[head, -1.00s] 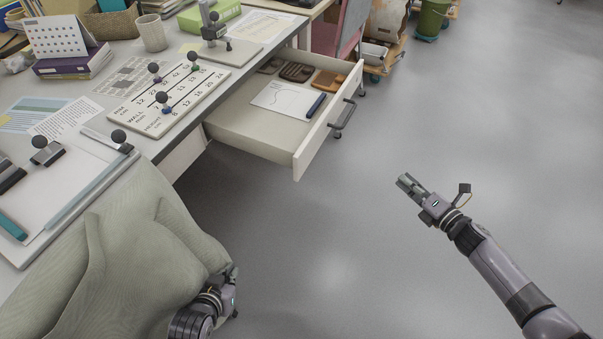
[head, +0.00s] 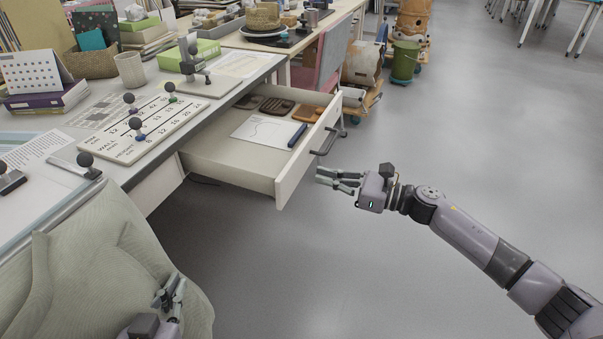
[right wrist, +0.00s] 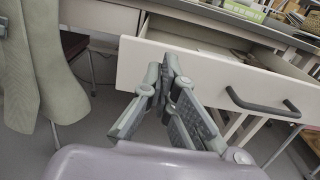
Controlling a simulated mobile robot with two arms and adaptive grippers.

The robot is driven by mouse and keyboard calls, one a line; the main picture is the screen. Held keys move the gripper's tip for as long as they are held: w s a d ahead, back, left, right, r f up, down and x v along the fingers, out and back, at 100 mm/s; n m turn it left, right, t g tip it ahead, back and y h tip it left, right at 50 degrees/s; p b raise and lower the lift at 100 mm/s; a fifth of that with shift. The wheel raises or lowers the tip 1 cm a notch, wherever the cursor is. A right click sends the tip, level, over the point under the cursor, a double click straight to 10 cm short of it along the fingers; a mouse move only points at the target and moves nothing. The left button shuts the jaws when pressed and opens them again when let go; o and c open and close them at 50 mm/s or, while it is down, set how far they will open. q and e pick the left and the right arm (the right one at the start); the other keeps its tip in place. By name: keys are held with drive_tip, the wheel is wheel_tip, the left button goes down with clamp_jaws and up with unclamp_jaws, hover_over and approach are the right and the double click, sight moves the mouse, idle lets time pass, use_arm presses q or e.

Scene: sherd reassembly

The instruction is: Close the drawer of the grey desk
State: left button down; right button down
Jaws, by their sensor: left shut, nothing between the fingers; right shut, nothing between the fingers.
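The drawer (head: 232,168) of the grey desk (head: 160,170) is pulled out and open. A paper sheet, a dark blue pen and brown sherd-like pieces lie in it. Its dark handle (head: 327,142) is on the front panel, and the handle also shows in the right wrist view (right wrist: 262,103). My right gripper (head: 320,178) is shut and empty, close in front of the drawer front below the handle; in the right wrist view its fingertips (right wrist: 168,68) point at the front panel (right wrist: 205,78), left of the handle. I cannot tell if they touch. My left gripper (head: 172,288) is shut and empty by the draped chair.
A chair with a pale green cloth (head: 85,240) stands at the desk's near side. A lettered board (head: 140,128) and clamp stands sit on the desktop. A pink chair (head: 332,58) and green bucket (head: 405,62) stand behind the drawer.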

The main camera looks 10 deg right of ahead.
sight(291, 169)
drive_tip(key=x, duration=0.4)
drive_tip(key=shift+w+a, duration=0.25)
drive_tip(key=shift+a, duration=0.05)
use_arm(q)
drive_tip(key=shift+w+d+r+t+h, duration=0.2)
drive_tip(key=shift+r+t, duration=0.1)
drive_tip(key=shift+r, duration=0.2)
drive_tip(key=shift+w+d+r+t+h, duration=0.1)
drive_tip(key=shift+w+r+t, duration=0.15)
drive_tip(key=shift+r, duration=0.2)
use_arm(e)
drive_tip(key=shift+w+a, duration=0.4)
drive_tip(key=shift+a, duration=0.15)
drive_tip(key=shift+a, duration=0.1)
